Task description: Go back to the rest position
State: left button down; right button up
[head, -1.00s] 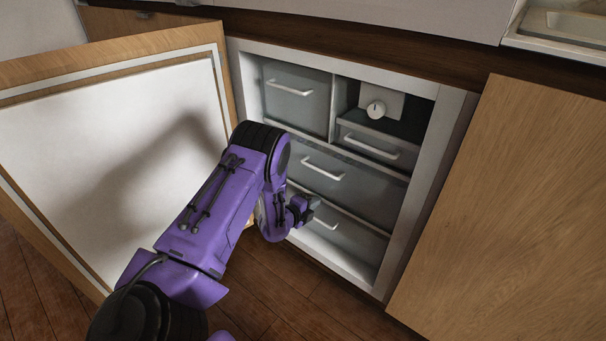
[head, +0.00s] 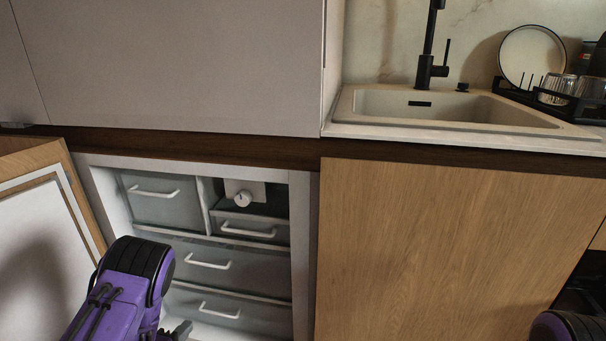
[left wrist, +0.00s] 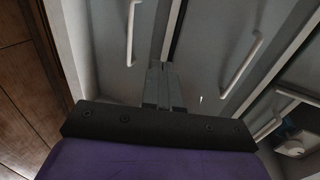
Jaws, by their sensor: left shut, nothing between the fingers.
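My left arm is purple with black joints and reaches in from the lower left of the head view. My left gripper (head: 180,330) shows at the bottom edge, in front of the lower drawers of the open fridge (head: 302,230). In the left wrist view its grey fingers (left wrist: 162,85) are together and hold nothing. White drawer handles (left wrist: 240,65) lie beyond the fingers; whether the fingers touch a drawer front is unclear. Part of my right arm shows at the lower right of the head view; its gripper is out of view.
The open fridge door (head: 45,240) stands left of my left arm. A wooden cabinet front (head: 430,240) is on the right. Above it are a sink (head: 450,108), a black faucet (head: 430,60) and a dish rack (head: 545,100) with a plate (head: 531,56).

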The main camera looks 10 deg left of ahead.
pick_arm(q)
jog(key=s+d+f+n+g+y, duration=0.1)
jog(key=s+d+f+n+g, duration=0.25)
jog(key=s+n, duration=0.45)
jog(key=s+d+f+n+g+y, duration=0.15)
jog(key=s+d+n+g, duration=0.25)
jog(key=s+n, duration=0.4)
jog(key=s+d+f+n+g, duration=0.4)
jog(key=s+n, duration=0.4)
jog(key=n, duration=0.1)
notch_tip(320, 180, up, 27)
jog(key=d+m+p, duration=0.1)
jog(key=p, duration=2.6)
jog(key=shift+s+d, duration=0.25)
jog(key=shift+s, duration=0.2)
